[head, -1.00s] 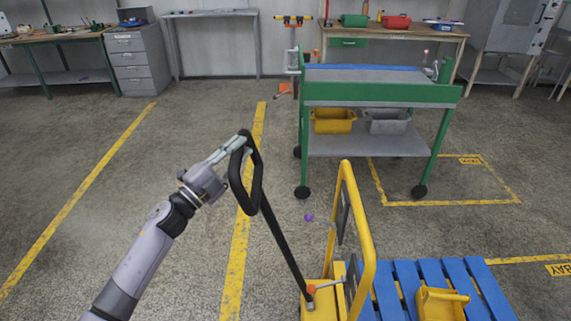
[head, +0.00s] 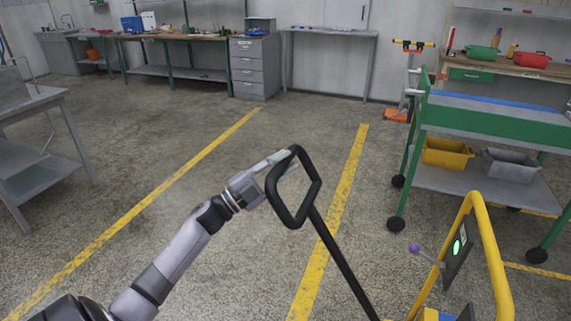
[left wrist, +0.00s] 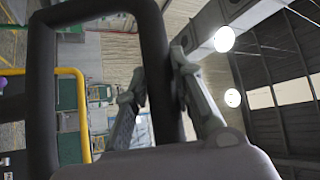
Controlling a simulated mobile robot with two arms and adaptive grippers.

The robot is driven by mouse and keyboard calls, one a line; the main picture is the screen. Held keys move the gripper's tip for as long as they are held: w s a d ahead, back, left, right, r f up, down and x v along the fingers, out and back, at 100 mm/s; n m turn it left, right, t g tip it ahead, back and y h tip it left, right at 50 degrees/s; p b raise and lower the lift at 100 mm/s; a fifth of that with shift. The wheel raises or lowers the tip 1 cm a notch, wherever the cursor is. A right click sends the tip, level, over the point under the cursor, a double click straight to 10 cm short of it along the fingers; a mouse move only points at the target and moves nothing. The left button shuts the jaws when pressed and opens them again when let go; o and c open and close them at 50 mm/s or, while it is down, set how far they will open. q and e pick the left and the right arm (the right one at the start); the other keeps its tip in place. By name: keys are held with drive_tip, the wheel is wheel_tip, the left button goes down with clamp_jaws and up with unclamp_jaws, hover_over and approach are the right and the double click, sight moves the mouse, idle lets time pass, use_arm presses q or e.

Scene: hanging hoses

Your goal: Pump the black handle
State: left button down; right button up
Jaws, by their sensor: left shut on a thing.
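The black handle (head: 317,188) is a closed loop on top of a long black shaft (head: 341,262), which leans and runs down to the lower right. The shaft's foot is out of view. My left gripper (head: 283,161) reaches in from the left and is shut on the upper part of the loop. In the left wrist view the handle (left wrist: 153,70) fills much of the picture, and the fingers of my left gripper (left wrist: 158,85) lie on either side of one of its bars. My right gripper is not in view.
A yellow frame (head: 491,245) stands right of the shaft, with a panel (head: 456,255) showing a green light and a purple-knobbed lever (head: 414,249). A green wheeled cart (head: 490,118) is beyond it. A grey table (head: 35,102) stands at left. The floor between is clear.

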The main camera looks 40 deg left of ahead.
use_arm(q)
drive_tip(key=c, duration=1.4)
unclamp_jaws()
drive_tip(key=shift+o, duration=0.2)
drive_tip(key=v, duration=1.2)
drive_tip(key=shift+f, duration=0.15)
